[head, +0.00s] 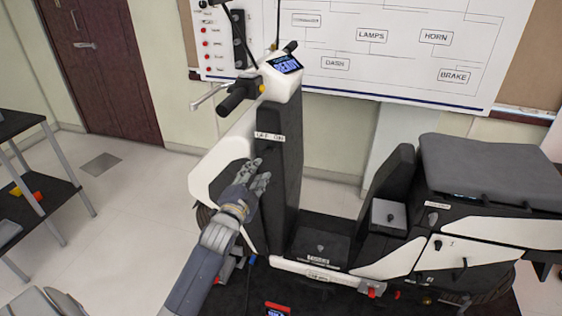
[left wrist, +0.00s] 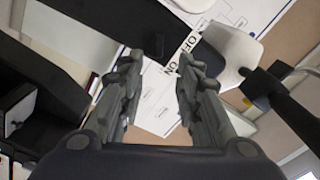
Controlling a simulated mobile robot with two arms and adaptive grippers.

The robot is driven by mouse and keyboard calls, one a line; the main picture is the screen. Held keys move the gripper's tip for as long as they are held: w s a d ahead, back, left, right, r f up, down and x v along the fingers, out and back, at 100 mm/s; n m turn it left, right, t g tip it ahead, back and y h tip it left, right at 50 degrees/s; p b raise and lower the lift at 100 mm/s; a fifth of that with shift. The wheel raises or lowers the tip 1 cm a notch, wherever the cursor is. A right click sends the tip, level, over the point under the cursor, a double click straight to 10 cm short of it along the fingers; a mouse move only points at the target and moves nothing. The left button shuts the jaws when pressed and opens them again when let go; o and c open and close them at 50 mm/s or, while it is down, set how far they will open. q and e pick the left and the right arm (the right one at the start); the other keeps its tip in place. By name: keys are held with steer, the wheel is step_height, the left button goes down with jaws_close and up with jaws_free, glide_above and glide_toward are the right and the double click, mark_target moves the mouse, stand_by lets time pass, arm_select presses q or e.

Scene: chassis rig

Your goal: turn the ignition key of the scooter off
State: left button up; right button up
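The scooter (head: 470,180) stands in front of me, with its dark steering column (head: 285,175) at the middle of the head view. An OFF/ON label (head: 269,136) is on the column's upper face, and it also shows in the left wrist view (left wrist: 188,52). A small dark shape (left wrist: 160,47) beside the label may be the ignition key; its turn position cannot be told. My left gripper (head: 262,178) is just below the label, beside the column. In the left wrist view its fingers (left wrist: 160,65) are apart, with nothing seen held between them. My right gripper is not in view.
The handlebar grip (head: 238,96) and a lit display reading READY (head: 286,64) are above the column. The seat (head: 490,170) is at the right. A wall board (head: 360,45) stands behind, and a dark shelf (head: 45,200) is at the left. Floor between shelf and scooter is clear.

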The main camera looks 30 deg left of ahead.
mark_target(268, 153)
arm_select(q)
steer(key=p+x, duration=0.1)
steer(key=x, duration=0.8)
steer(key=shift+w+a+f+p, duration=0.1)
steer(key=shift+p, duration=0.2)
steer(key=shift+w+a+f, duration=0.1)
steer(key=shift+w+a, duration=0.05)
steer(key=shift+w, duration=0.4)
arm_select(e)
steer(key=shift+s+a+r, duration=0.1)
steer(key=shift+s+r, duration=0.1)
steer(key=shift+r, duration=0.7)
